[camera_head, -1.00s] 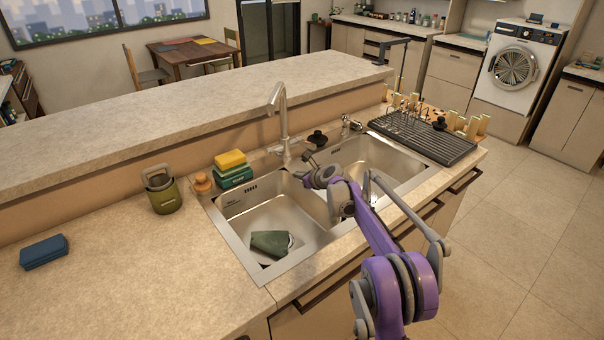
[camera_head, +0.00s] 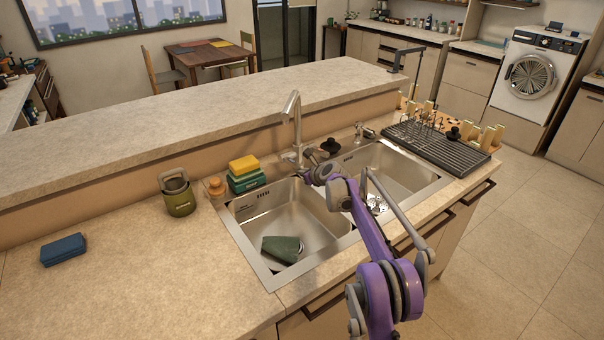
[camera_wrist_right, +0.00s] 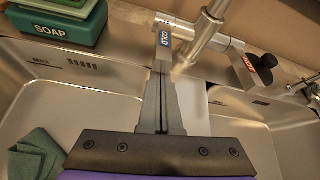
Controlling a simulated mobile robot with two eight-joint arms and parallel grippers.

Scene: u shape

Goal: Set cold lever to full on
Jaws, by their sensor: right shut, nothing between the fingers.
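The sink faucet (camera_head: 292,125) stands behind the double sink, its base partly hidden by my right gripper (camera_head: 311,157). In the right wrist view, the cold lever (camera_wrist_right: 164,39) has a blue COLD label and sits left of the faucet post (camera_wrist_right: 207,35). My right gripper (camera_wrist_right: 162,72) is shut and empty, its fingertips right at the near end of the cold lever. I cannot tell whether they touch. The other lever (camera_wrist_right: 247,72), with a red label, points down toward the right. My left gripper is not in view.
A green soap box with a yellow sponge (camera_head: 243,165) stands left of the faucet. A green cloth (camera_head: 283,248) lies in the left basin. A black stopper (camera_head: 331,145) is behind the sink. A drying rack (camera_head: 440,143) is at right. The left counter is mostly clear.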

